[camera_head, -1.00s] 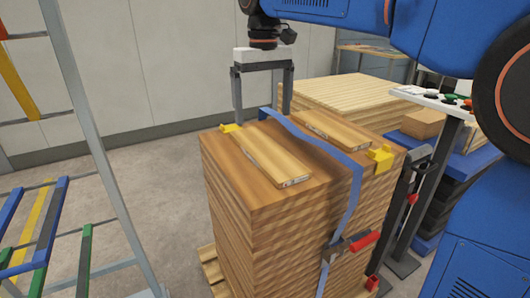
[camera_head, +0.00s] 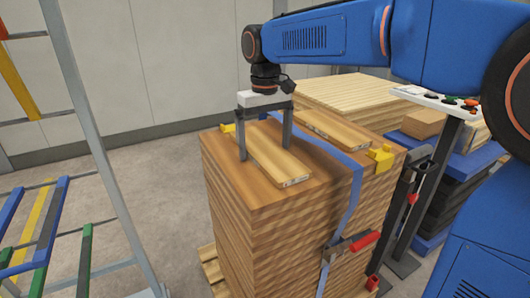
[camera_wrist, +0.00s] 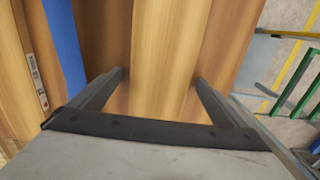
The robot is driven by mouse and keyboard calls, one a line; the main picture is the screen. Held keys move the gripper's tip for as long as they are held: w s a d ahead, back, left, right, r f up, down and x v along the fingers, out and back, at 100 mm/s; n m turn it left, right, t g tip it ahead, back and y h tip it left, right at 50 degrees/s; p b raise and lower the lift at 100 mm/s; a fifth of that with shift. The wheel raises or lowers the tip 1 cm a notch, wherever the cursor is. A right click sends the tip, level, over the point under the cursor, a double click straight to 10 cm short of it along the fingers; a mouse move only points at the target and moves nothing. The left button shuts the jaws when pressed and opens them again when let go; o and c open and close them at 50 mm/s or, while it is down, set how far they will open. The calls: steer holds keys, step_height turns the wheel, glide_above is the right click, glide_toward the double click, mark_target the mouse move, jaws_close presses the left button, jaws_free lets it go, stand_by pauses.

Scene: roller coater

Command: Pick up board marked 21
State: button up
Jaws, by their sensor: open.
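Two loose light boards lie on top of a tall wood stack. The left board (camera_head: 268,158) has a small end label too small to read; the right board (camera_head: 335,130) lies beyond the blue strap. I cannot tell from the labels which is marked 21. My gripper (camera_head: 265,152) is open and empty, pointing down, with one finger on each long side of the left board. In the wrist view the left board (camera_wrist: 165,45) runs between the two fingers, and a labelled edge of the right board (camera_wrist: 32,75) shows at the left.
The stack (camera_head: 260,240) stands on a pallet. A blue strap (camera_head: 325,148) crosses its top between the boards. Yellow corner guards (camera_head: 380,158) sit at its edges, and a red-handled tensioner (camera_head: 350,246) is on its front. A rack (camera_head: 90,130) stands left; a control panel (camera_head: 436,98) stands right.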

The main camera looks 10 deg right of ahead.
steer(key=c, duration=1.4)
steer(key=shift+r, duration=0.1)
